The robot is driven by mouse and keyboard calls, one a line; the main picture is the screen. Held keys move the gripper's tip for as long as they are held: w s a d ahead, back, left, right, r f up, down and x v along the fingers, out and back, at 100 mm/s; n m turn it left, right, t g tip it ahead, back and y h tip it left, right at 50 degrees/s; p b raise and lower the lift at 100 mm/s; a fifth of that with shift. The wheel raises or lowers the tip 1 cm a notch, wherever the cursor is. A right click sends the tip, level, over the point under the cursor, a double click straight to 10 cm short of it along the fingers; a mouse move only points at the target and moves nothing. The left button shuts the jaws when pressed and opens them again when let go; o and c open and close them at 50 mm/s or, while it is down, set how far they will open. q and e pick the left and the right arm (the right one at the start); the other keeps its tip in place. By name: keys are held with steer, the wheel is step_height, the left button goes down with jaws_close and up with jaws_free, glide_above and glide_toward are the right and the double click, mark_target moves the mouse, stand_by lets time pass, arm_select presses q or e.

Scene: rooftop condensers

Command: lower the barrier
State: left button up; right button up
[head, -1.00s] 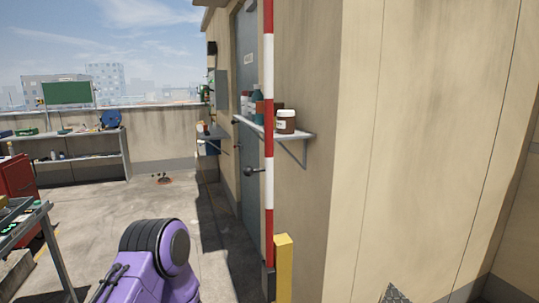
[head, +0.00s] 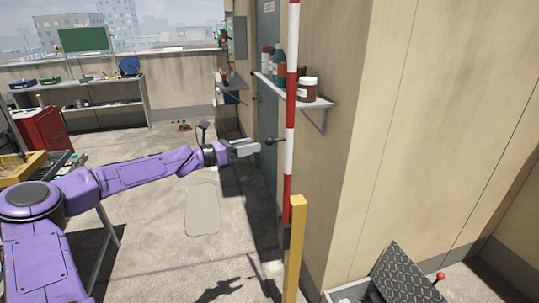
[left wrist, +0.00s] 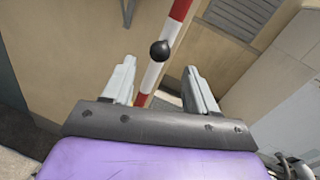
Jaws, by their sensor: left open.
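The barrier (head: 291,130) is a red-and-white striped pole standing upright beside a yellow post (head: 295,245) in the head view. It also crosses the left wrist view (left wrist: 150,82) at a tilt, with a dark round knob (left wrist: 159,50) in front of it. My left gripper (head: 256,148) is open and empty, a little left of the pole in the head view. In the left wrist view its two fingers (left wrist: 158,92) stand apart, with the pole showing between them; the fingers do not appear to touch it. My right gripper is not in view.
A wall shelf (head: 315,102) with jars and bottles sits behind the pole, beside a grey door (head: 268,180). A tilted tread-plate lid (head: 408,272) lies at the lower right. A workbench (head: 145,100) and red cabinet (head: 42,130) stand at left. Concrete floor is open between.

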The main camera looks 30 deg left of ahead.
mark_target(270, 139)
arm_select(q)
steer(key=x, duration=0.8)
steer(key=shift+f, duration=0.1)
steer(key=shift+s, duration=0.1)
jaws_close()
